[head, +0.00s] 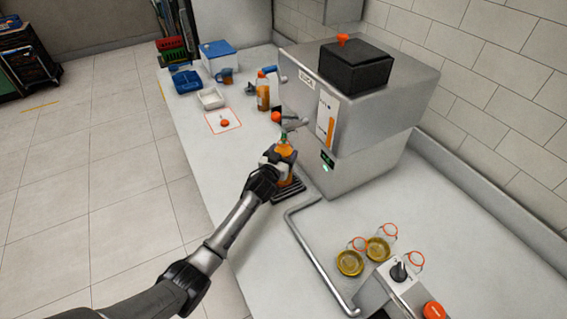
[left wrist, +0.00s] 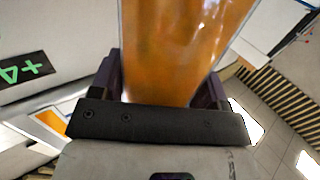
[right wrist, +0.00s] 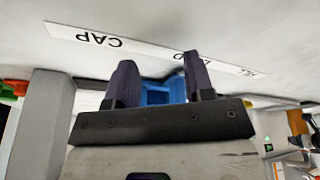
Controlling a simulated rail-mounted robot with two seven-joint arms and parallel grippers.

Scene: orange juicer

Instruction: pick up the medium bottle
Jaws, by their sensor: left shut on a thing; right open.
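A clear bottle (head: 285,178) filled with orange juice is upright over the black drip grate (head: 289,192) at the front of the juicer. My left gripper (head: 275,162) is shut on it and hides part of its side. In the left wrist view the orange bottle (left wrist: 180,50) fills the space between the two fingers. I cannot tell whether its base touches the grate. My right gripper (right wrist: 157,68) is open, with nothing held between its fingers. It is outside the head view.
The steel juicer (head: 365,120) stands against the tiled wall. Another orange bottle (head: 262,92), a white tray (head: 210,98) and blue containers (head: 186,81) stand farther back. Two yellow-based jars (head: 350,263) stand at the front right. A blue object (right wrist: 160,91) shows behind my right fingers.

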